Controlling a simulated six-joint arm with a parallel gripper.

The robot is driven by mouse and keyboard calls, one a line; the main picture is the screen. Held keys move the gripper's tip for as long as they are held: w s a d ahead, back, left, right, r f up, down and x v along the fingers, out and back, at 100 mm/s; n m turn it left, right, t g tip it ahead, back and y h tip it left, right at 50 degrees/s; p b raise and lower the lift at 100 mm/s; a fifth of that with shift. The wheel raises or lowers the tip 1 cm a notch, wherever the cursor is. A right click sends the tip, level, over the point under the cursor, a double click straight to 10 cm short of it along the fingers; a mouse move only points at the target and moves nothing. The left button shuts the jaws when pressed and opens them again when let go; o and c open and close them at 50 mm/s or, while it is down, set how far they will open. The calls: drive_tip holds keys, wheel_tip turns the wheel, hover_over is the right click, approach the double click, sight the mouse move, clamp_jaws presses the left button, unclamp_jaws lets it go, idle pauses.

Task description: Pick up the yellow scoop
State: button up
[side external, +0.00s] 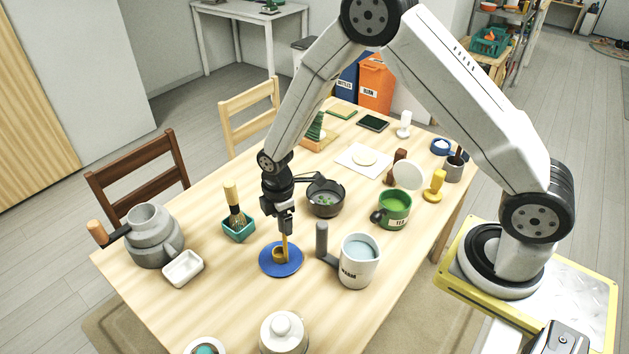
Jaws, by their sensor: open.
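The yellow scoop (280,253) stands on a round blue dish (268,267), its bowl low and its thin handle pointing up. My gripper (285,231) points down directly above the dish, with its fingers at the upper part of the handle. The gripper is open. The fingers partly hide the top of the handle, and I cannot tell whether they touch it.
A teal holder (238,228) with a brush is to the left, a dark pan (325,201) behind. A white lidded jar (284,334) is in front. Bare tabletop (225,285) lies front-left.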

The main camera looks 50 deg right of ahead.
drive_tip(key=shift+f, duration=0.95)
clamp_jaws()
